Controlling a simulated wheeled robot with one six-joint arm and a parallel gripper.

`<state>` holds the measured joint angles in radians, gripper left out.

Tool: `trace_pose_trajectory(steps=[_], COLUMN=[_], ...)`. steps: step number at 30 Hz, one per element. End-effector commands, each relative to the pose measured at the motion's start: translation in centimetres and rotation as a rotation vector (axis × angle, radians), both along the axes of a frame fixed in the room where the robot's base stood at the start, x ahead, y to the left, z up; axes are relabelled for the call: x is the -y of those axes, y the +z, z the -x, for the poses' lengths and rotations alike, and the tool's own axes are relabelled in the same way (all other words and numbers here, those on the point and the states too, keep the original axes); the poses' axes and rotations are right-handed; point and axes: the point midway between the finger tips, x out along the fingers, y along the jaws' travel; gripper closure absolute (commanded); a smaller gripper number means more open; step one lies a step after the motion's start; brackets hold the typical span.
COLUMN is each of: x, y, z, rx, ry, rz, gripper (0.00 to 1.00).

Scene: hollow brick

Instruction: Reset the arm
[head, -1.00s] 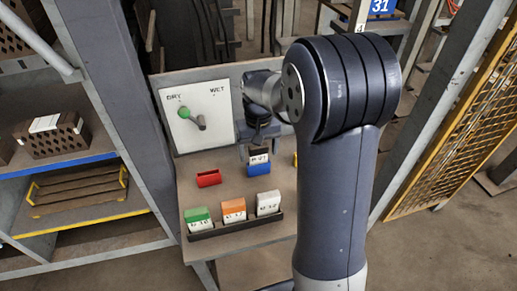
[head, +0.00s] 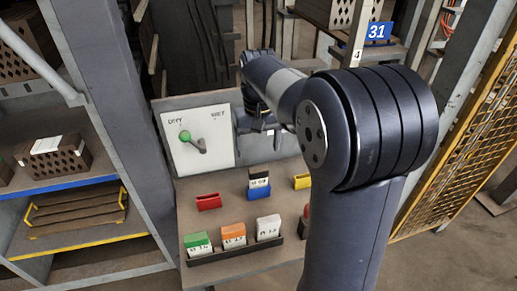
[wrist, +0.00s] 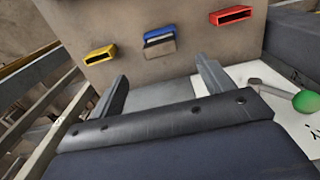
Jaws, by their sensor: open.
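My gripper (head: 260,128) is open and empty, raised in front of the board behind the table. In the wrist view its two fingers (wrist: 163,85) stand wide apart with nothing between them. The blue holder (head: 259,194) on the table has a white-and-dark labelled block (head: 259,178) standing in it. Both also show beyond the fingers in the wrist view, the blue holder (wrist: 159,36) with the block (wrist: 160,49). My arm covers part of the table's right side.
Empty red (head: 209,202) and yellow (head: 301,181) holders flank the blue one. A black tray (head: 236,251) holds green (head: 197,242), orange (head: 233,235) and white (head: 268,227) blocks. A DRY/WET panel (head: 215,125) has a green-knobbed lever (head: 186,136) towards DRY. Shelving (head: 80,190) stands left, a yellow mesh fence right.

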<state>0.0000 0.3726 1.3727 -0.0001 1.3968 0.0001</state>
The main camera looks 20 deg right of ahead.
Motion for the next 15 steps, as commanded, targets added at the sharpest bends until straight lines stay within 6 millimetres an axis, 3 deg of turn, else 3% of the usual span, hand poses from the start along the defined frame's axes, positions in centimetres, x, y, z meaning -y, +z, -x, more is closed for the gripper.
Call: trace_pose_trajectory(steps=[8, 15], x=[0.0, 0.0], y=[-0.2, -2.9], z=[0.0, 0.0], rx=[0.000, -0.003], ry=[0.000, 0.000], rz=[0.000, 0.000], gripper=[0.24, 0.24])
